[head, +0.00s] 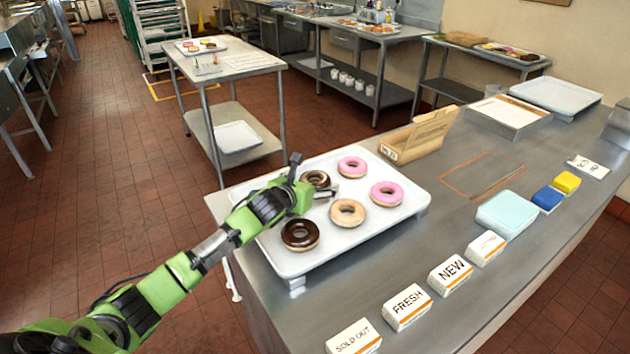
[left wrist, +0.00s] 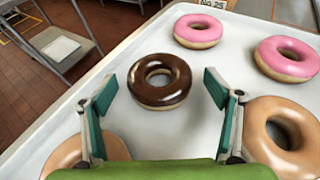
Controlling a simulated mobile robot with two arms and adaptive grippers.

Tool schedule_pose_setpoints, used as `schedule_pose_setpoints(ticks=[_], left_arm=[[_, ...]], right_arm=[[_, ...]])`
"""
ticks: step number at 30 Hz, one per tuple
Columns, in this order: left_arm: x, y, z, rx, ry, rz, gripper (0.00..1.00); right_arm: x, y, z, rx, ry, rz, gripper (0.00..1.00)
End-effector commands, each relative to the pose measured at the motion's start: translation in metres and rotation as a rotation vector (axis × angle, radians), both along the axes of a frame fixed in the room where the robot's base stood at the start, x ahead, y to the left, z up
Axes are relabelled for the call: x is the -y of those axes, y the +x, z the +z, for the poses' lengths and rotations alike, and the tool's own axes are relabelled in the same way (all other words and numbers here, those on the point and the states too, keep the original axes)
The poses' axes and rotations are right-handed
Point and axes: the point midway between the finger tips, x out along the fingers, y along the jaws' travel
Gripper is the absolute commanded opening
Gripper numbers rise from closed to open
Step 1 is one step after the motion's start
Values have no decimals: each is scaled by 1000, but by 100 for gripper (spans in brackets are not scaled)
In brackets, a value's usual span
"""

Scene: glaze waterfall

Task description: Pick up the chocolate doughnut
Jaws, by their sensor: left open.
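A chocolate doughnut (left wrist: 160,80) lies flat on the white tray (left wrist: 200,118) between my left gripper's fingers in the left wrist view, apart from both. In the head view this far chocolate doughnut (head: 317,176) is partly covered by my left gripper (head: 313,178). The left gripper (left wrist: 160,88) is open and empty, its fingers on either side of the doughnut. A second chocolate doughnut (head: 300,235) lies at the near left of the tray (head: 378,226). My right gripper is not in view.
Two pink doughnuts (head: 352,167) and a plain one (head: 348,212) share the tray. A wooden holder (head: 418,136) stands behind the tray; sign blocks (head: 407,307) line the counter's front.

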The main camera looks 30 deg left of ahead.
Motion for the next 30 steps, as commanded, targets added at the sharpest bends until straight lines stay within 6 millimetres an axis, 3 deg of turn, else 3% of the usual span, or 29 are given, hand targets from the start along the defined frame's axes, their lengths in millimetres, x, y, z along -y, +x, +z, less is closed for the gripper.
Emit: schedule_pose_setpoints(ticks=[8, 12, 13, 23, 30], left_arm=[[0, 2, -1, 0, 0, 0, 80], [0, 2, -1, 0, 0, 0, 43], [0, 2, -1, 0, 0, 0, 41], [0, 2, 0, 1, 1, 0, 41], [-2, 2, 20, 5, 6, 0, 41]], right_arm=[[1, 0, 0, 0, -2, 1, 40], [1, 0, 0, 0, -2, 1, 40], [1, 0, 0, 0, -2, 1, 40], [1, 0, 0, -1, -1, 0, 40], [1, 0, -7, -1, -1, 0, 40]])
